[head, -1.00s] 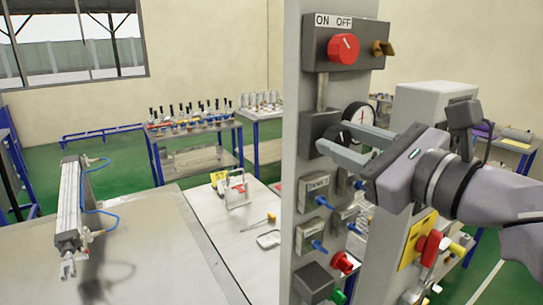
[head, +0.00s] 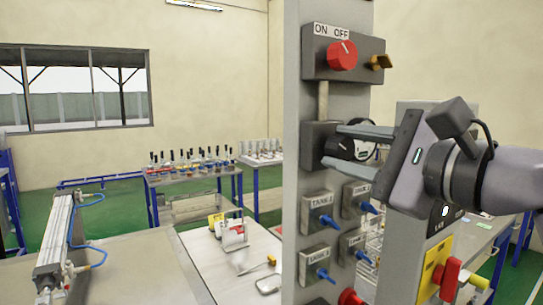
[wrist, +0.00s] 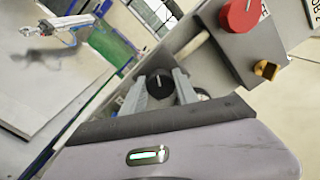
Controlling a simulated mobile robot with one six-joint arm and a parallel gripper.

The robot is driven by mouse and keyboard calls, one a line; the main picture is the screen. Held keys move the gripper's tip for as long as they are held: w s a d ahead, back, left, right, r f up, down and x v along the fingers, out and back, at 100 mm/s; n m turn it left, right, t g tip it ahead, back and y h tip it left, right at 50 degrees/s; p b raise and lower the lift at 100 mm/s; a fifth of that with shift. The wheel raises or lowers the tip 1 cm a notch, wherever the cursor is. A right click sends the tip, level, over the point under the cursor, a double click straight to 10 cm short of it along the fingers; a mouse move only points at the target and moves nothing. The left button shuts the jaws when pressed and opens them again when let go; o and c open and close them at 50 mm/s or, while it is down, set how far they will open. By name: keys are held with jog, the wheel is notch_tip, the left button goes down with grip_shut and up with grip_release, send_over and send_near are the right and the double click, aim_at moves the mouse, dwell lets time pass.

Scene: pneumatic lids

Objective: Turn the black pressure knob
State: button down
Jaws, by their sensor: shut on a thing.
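The black pressure knob (head: 338,147) is on a dark block on the grey upright panel, below the red ON/OFF switch (head: 342,55). My gripper (head: 331,146) reaches in from the right with one finger above the knob and one below. It is shut on the knob. In the wrist view the black knob (wrist: 160,86), with a pale pointer line, sits between the two fingertips of my gripper (wrist: 159,91). A round white gauge (head: 364,150) shows partly behind the fingers.
Labelled valve blocks with blue levers (head: 325,219) are on the panel just below my gripper. A brass lock piece (head: 381,62) sticks out above. A red-handled valve (head: 450,278) on a yellow plate is lower right. A workbench with a cylinder (head: 60,235) is left.

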dwell(0.4)
jog(key=c, duration=0.9)
grip_release()
jog(key=shift+c, duration=0.2)
